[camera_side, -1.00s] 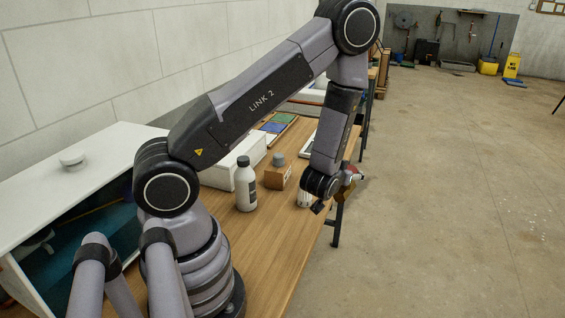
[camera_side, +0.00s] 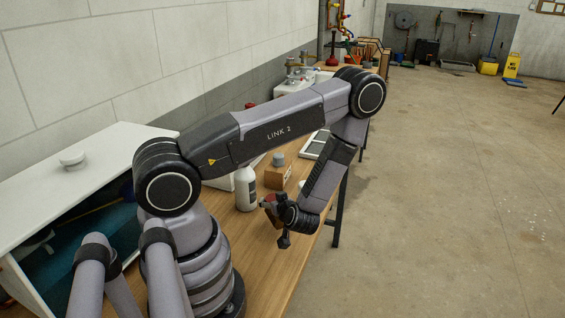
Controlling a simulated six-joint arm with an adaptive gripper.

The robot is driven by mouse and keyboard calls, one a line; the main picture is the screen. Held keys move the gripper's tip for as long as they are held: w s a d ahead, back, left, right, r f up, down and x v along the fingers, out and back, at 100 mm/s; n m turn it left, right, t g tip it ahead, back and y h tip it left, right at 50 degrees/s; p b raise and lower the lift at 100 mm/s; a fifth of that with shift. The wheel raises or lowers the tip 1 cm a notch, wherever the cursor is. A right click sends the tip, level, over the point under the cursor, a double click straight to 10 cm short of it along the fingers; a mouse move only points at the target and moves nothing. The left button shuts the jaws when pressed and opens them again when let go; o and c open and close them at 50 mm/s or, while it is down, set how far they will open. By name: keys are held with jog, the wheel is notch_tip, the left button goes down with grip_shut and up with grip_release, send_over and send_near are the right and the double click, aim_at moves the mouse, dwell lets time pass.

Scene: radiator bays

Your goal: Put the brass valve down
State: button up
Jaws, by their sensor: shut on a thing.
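My gripper (camera_side: 274,211) is over the wooden bench, right of the white bottle, and points left. It is shut on a small part with a reddish-brown patch, which I take to be the brass valve (camera_side: 267,201). Its details are too small to tell, and the fingers hide part of it. It appears to be held above the bench top, though the exact height is hard to judge.
The white bottle (camera_side: 245,188) stands close left of my gripper. A cardboard box (camera_side: 277,177) with a grey-capped item (camera_side: 278,159) is behind it. A white cabinet (camera_side: 85,178) is at left. Bare bench top (camera_side: 262,258) lies in front.

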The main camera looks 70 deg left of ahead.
jog(key=shift+f, duration=1.25)
jog(key=o, duration=1.4)
jog(key=shift+f, duration=0.15)
